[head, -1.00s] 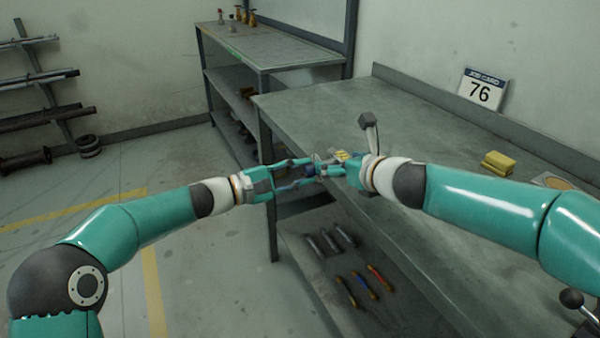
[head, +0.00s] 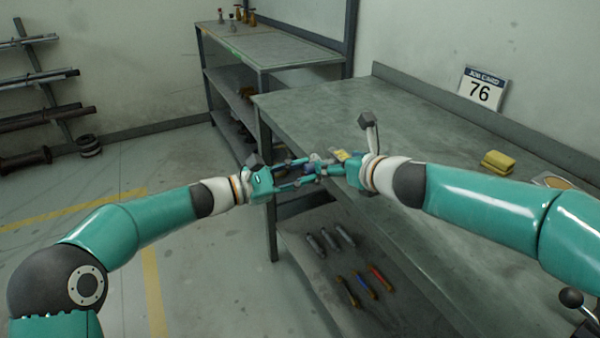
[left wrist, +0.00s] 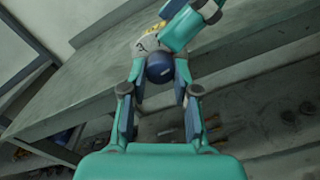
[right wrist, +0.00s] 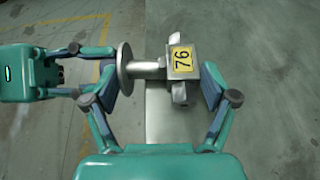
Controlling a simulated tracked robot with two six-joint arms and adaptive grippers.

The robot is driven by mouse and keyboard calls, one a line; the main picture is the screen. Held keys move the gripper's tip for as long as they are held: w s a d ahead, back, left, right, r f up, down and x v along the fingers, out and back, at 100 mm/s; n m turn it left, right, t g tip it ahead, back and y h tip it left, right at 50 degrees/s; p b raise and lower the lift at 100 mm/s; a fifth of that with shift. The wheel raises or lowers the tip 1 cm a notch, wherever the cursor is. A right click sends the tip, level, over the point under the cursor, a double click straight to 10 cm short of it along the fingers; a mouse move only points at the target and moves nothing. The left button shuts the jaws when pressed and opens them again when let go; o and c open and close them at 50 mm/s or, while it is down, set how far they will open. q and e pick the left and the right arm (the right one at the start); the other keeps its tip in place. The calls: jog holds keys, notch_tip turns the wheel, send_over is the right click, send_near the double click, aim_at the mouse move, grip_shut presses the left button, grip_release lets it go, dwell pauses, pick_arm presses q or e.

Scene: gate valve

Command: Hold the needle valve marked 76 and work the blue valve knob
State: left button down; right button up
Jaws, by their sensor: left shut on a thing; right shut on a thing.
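The needle valve (right wrist: 180,60) is a silver metal body with a yellow tag reading 76, seen in the right wrist view. Its tag also shows small in the head view (head: 342,155). My right gripper (right wrist: 160,90) is shut on the valve and holds it in the air by the bench's near edge. The round blue knob (left wrist: 160,67) faces my left wrist camera. My left gripper (left wrist: 160,95) is shut on the knob, one finger on each side. In the head view the two grippers meet tip to tip, and their fingers mostly hide the knob.
The grey workbench (head: 300,105) carries a job card reading 76 (head: 482,89) and a yellow block (head: 497,162). Its lower shelf holds several tools (head: 362,285). A second bench (head: 265,45) stands behind, and a pipe rack (head: 45,100) is at the left. Open floor lies at the left.

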pick_arm(q)
jog(key=shift+f, duration=0.15)
jog(key=c, duration=0.9)
grip_release()
jog(key=shift+o, duration=0.2)
jog(key=v, duration=1.2)
